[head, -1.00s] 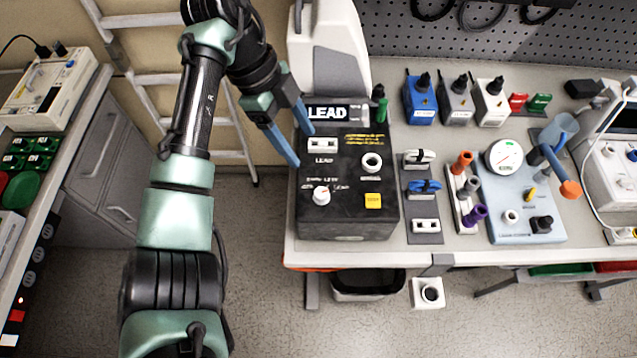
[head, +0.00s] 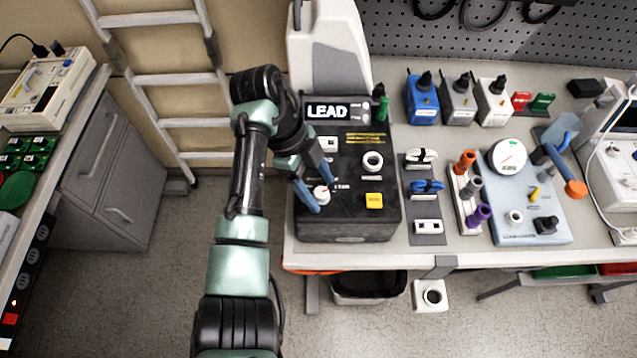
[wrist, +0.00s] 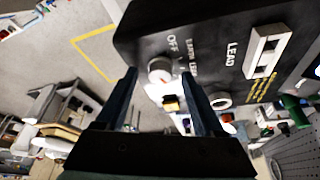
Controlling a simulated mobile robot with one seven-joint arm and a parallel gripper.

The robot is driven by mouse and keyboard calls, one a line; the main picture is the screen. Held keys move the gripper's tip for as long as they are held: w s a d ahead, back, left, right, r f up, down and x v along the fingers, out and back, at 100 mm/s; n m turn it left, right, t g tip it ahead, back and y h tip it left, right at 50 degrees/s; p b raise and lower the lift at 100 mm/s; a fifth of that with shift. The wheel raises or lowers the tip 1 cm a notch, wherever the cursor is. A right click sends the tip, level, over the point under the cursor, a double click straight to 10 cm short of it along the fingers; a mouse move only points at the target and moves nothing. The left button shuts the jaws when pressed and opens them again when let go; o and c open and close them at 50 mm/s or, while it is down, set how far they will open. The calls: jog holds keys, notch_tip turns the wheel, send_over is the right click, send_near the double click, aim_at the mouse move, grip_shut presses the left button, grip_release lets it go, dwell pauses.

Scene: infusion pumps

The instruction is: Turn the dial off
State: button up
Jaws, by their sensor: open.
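The dial (head: 322,192) is a small white knob with a red mark, on the lower left of the black LEAD unit (head: 345,222). In the wrist view the dial (wrist: 160,68) has the word OFF printed beside it. My gripper (head: 322,194) is open, with one blue finger on either side of the dial in the head view. In the wrist view my gripper (wrist: 159,76) has the dial between its fingertips, near their ends. I cannot tell whether a finger touches it. The fingers partly cover the labels around the dial.
On the same unit are a yellow button (head: 374,201), a white ring socket (head: 372,161) and a white rocker switch (head: 328,143). A green-capped knob (head: 381,108) stands at its back right. A grey strip with cables (head: 424,208) lies to the right. A ladder (head: 190,123) stands behind my arm.

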jog(key=shift+f, duration=0.15)
grip_shut()
